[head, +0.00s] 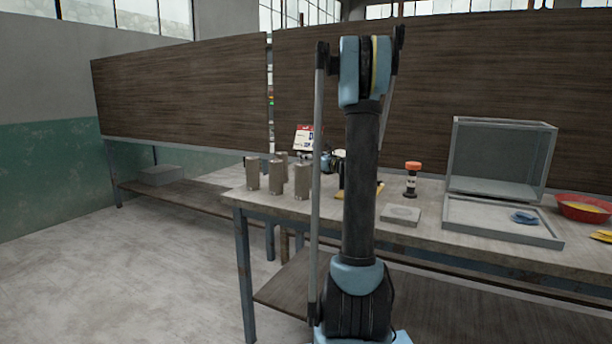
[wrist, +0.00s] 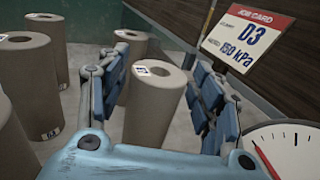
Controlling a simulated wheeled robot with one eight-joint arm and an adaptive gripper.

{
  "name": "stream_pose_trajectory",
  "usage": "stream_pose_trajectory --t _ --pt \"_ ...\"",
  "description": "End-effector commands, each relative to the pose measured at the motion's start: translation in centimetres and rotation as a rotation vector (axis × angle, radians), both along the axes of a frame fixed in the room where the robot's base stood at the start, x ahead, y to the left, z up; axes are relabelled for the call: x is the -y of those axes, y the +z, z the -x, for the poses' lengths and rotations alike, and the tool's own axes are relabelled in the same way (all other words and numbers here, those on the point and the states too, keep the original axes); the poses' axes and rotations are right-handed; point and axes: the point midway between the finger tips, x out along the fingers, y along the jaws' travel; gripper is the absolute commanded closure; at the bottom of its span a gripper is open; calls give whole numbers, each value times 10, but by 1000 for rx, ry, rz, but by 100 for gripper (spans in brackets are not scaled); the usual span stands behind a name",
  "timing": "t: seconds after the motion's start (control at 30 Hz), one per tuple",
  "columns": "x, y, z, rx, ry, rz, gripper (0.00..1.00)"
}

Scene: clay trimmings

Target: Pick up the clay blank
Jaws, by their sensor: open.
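Several clay blanks, grey-brown upright cylinders with a round hole in the top, stand at the left end of the table. One blank (wrist: 156,108) stands between the fingers of my gripper (wrist: 160,72) in the wrist view, with a small label at its top rim. My gripper is open and does not hold it; I cannot tell whether a finger touches it. Another blank (wrist: 130,52) is partly hidden behind the left finger. Two more (wrist: 36,80) (wrist: 14,135) stand to the left. In the head view the blanks (head: 302,180) (head: 275,178) (head: 253,175) stand left of my arm.
On the table (head: 450,244) to the right are a flat grey slab (head: 401,214), an orange-topped black item (head: 412,180), a clear case (head: 500,155) and a red bowl (head: 583,210).

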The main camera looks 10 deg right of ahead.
Motion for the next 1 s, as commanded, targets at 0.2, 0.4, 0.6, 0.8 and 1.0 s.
stream_pose_trajectory --t 0.2,0.4,0.6,0.8,1.0 --pt "-6 0 -9 0 2 0 40" --pt "-21 0 -33 0 3 0 40" --pt "-32 0 -50 0 2 0 40" --pt "-32 0 -51 0 1 0 40" --pt "-32 0 -50 0 1 0 83"
